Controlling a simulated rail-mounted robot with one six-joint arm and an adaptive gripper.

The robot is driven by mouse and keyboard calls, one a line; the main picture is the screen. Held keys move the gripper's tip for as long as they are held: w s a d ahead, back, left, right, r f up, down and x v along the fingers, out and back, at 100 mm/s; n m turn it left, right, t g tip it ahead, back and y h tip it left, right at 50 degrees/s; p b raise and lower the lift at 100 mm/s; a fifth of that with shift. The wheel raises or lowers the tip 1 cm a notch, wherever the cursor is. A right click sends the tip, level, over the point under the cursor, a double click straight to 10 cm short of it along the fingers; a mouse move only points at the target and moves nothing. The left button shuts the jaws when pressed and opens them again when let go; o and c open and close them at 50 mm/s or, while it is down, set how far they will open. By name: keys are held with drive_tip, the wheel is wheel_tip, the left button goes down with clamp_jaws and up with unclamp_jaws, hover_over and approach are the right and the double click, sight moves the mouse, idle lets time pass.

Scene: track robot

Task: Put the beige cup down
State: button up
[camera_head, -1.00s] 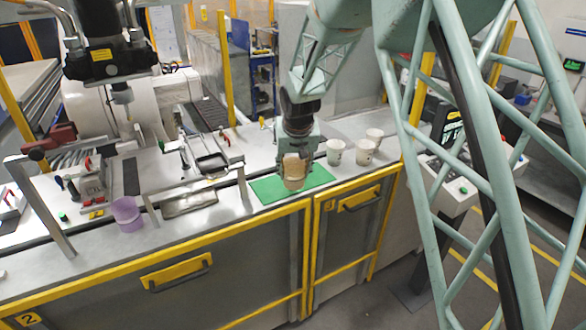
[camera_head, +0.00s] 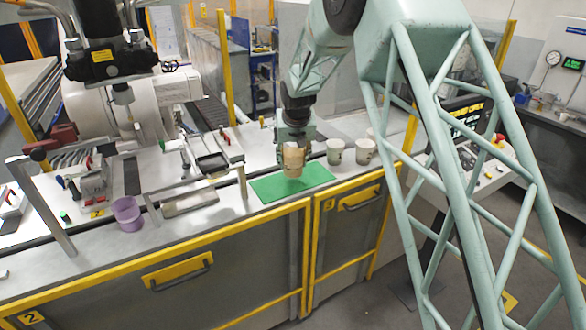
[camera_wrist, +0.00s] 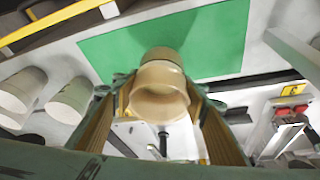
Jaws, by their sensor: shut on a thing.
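The beige cup (camera_head: 293,160) is upright between the fingers of my gripper (camera_head: 294,148) in the head view. It appears just above the green mat (camera_head: 318,175); I cannot tell whether its base touches the mat. In the wrist view the beige cup (camera_wrist: 158,88) sits between both fingers of my gripper (camera_wrist: 158,100), with the green mat (camera_wrist: 215,45) beyond it. My gripper is shut on the cup.
White cups (camera_head: 335,151) stand to the right of the mat, near my gripper; they also show in the wrist view (camera_wrist: 70,100). The counter's front edge is close to the mat.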

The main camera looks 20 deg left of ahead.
sight(293, 167)
drive_tip(key=shift+w+a, duration=0.1)
drive_tip(key=shift+w, duration=0.05)
drive_tip(key=shift+w+f, duration=0.15)
drive_tip(key=shift+f, duration=1.65)
drive_tip(key=shift+f, duration=0.15)
drive_tip(key=o, duration=0.8)
drive_tip(key=shift+o, duration=0.2)
drive_tip(key=shift+r, duration=0.25)
drive_tip(key=v, duration=1.1)
drive_tip(key=shift+r, duration=0.4)
